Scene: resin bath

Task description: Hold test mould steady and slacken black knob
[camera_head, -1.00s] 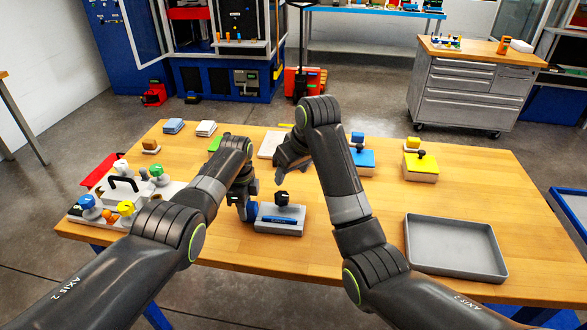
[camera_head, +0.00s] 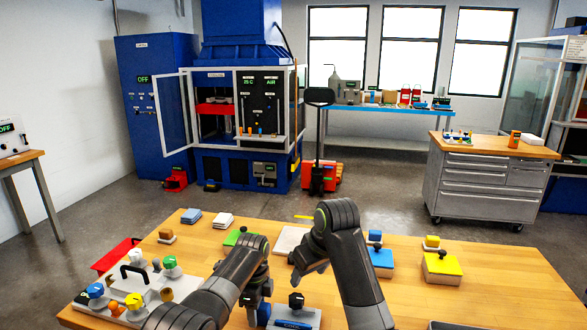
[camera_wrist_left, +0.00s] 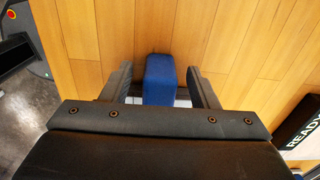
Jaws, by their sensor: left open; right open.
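A low grey block (camera_head: 306,317) with a black knob (camera_head: 296,299) on top and a blue label on its front lies on the bench; I take it as the test mould. Its bottom is cut off by the picture edge. A blue grip (camera_head: 264,313) stands at its left end. My left gripper (camera_head: 255,297) is over that end, open. In the left wrist view the blue grip (camera_wrist_left: 159,78) lies between the two spread fingers, with gaps on both sides. My right gripper (camera_head: 300,275) is open and empty, behind and above the black knob.
A grey fixture (camera_head: 130,284) with coloured knobs and a black handle stands at left. Blue (camera_head: 381,260) and yellow (camera_head: 442,266) blocks with knobs are at right. A grey tray (camera_head: 455,325) is barely visible at the lower right. The bench's right part is mostly bare.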

